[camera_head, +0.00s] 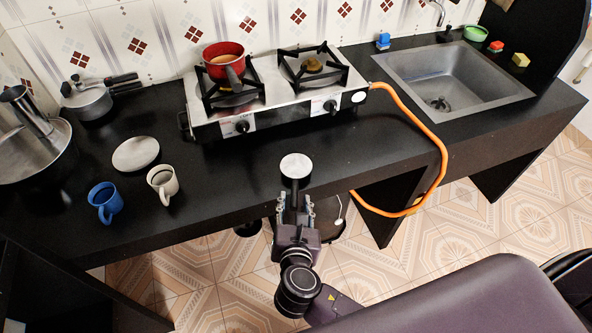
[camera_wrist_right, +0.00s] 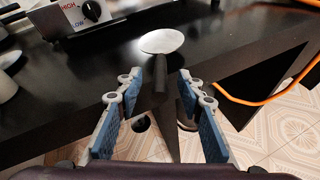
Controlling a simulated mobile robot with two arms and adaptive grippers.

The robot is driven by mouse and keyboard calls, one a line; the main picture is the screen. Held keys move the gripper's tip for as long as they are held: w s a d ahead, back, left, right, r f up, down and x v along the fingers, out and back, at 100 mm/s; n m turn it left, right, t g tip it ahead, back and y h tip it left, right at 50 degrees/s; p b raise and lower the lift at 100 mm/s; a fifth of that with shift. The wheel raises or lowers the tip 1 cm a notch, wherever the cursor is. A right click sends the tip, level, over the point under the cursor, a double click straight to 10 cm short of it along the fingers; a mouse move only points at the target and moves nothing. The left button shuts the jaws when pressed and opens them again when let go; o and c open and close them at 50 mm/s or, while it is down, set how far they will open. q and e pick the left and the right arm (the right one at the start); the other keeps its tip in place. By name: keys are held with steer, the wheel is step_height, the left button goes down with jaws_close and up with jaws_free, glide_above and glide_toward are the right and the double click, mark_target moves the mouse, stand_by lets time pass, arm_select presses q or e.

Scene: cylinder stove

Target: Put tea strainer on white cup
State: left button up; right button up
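The tea strainer (camera_head: 296,165) has a pale round head and a dark handle, and lies at the front edge of the black counter. The handle points towards me. The strainer also shows in the right wrist view (camera_wrist_right: 162,41), ahead of my fingers. The white cup (camera_head: 163,186) stands upright on the counter to the left, beside a blue cup. My right gripper (camera_head: 295,203) is open and empty at the counter's front edge. In the wrist view its two blue-padded fingers (camera_wrist_right: 158,88) are spread, with the strainer handle between and beyond their tips. My left gripper is not in view.
A blue cup (camera_head: 103,202) and a pale round disc (camera_head: 135,154) are near the white cup. The stove (camera_head: 285,108) carries a red pot (camera_head: 223,60). An orange hose (camera_head: 432,135) hangs over the counter edge to the right. Counter between white cup and strainer is clear.

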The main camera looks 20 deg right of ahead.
mark_target(294, 197)
steer(key=x, duration=0.3)
steer(key=shift+w+f, duration=0.15)
steer(key=shift+c, duration=0.2)
jaws_close()
